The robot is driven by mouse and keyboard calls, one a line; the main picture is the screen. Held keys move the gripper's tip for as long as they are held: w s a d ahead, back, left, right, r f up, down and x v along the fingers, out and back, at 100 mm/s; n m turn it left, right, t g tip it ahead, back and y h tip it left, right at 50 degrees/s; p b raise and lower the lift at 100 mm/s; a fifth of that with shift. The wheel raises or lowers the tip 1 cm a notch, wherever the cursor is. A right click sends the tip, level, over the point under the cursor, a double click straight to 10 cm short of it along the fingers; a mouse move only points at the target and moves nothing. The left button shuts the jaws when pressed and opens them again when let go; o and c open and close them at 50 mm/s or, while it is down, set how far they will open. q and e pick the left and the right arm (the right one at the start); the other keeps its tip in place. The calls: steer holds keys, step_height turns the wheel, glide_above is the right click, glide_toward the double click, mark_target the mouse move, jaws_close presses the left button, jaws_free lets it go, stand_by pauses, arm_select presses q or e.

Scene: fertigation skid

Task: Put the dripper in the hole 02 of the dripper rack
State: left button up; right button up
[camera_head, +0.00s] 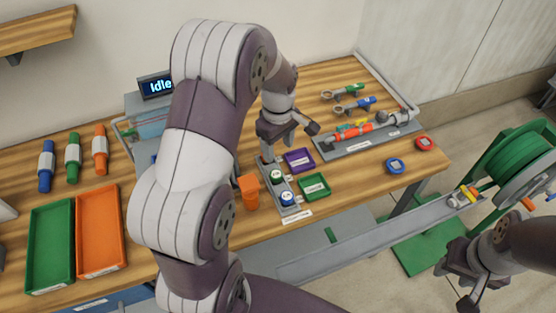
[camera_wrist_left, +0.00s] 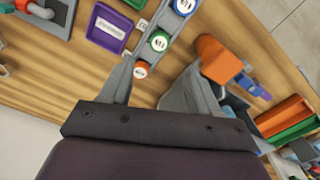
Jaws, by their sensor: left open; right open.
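A grey rack strip (camera_head: 292,209) on the bench holds round labelled caps: a green one (camera_head: 277,176), a blue one (camera_head: 287,198) and an orange-red one (camera_wrist_left: 140,70). I cannot tell which piece is the dripper, nor read the hole numbers. Two loose round pieces, a red one (camera_head: 424,143) and a blue one (camera_head: 397,165), lie at the bench's right. My left gripper (camera_head: 289,141) is open and empty above the strip's far end. In the left wrist view its fingertips (camera_wrist_left: 158,65) are near the orange-red cap. My right gripper (camera_head: 457,288) is open and empty, off the bench.
A purple tray (camera_head: 299,160) and a small green tray (camera_head: 314,186) lie right of the strip, an orange box (camera_head: 249,190) left. A grey tray (camera_head: 370,142) holds pipe parts. Large green (camera_head: 52,244) and orange (camera_head: 99,232) trays are left. A hose reel (camera_head: 510,160) stands right.

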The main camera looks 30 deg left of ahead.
arm_select(q)
steer(key=s+d+r+m, duration=0.1)
steer(key=s+d+m, duration=0.3)
steer(key=s+m, duration=0.2)
steer(key=s+d+r+m+t, duration=0.1)
steer(key=s+d+m, duration=0.2)
steer(key=s+m, duration=0.4)
steer(key=shift+d+r+m, duration=0.25)
steer(key=shift+d+m, duration=0.1)
steer(key=shift+m, duration=0.45)
steer(key=shift+s, duration=0.2)
